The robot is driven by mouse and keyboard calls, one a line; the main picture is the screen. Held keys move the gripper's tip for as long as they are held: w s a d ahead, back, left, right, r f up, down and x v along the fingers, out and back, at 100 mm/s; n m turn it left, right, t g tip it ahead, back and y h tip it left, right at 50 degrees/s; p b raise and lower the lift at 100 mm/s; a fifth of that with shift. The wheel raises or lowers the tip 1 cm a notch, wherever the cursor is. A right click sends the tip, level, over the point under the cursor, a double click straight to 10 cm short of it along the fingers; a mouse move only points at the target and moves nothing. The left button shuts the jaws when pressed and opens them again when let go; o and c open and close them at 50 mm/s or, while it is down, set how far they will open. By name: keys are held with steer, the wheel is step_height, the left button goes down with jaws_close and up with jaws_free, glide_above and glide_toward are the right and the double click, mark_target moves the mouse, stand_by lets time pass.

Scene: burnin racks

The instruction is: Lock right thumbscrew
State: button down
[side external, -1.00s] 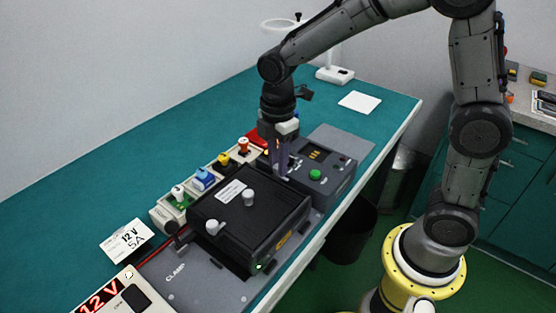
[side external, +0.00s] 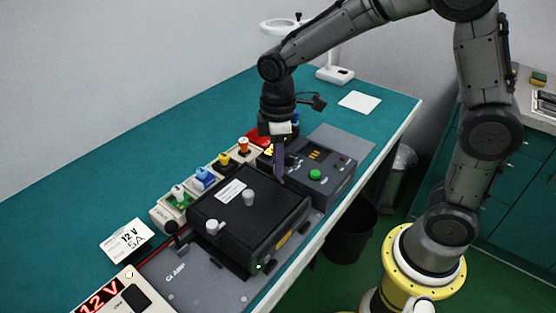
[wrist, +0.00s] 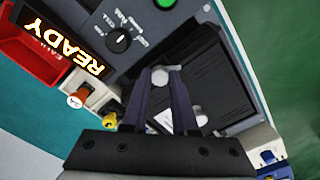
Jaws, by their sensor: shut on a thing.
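A flat black box (side external: 238,222) with a white label sits on a grey base plate (side external: 205,285) marked CLAMP. Two pale knobs show on its top in the side view, one near the middle (side external: 248,197) and one at the left (side external: 215,227). My gripper (side external: 280,178) points down at the box's right end. In the wrist view, its fingers (wrist: 160,76) close around the right thumbscrew (wrist: 159,79), a pale metal knob. The fingers hide that thumbscrew in the side view. The middle knob (wrist: 194,114) shows beside the right finger.
A grey control panel (side external: 325,172) with a green button stands close right of the box. Several coloured toggle modules (side external: 202,180) line the back. A lit READY display (wrist: 70,47) and a red tray (wrist: 28,50) lie near the gripper. Bare teal bench lies at the back left.

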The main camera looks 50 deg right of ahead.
steer(key=m, duration=1.1)
steer(key=shift+r, duration=0.1)
steer(key=shift+m, duration=0.4)
steer(key=c, duration=0.7)
jaws_free()
step_height(320, 180, up, 14)
steer(key=shift+f, duration=0.15)
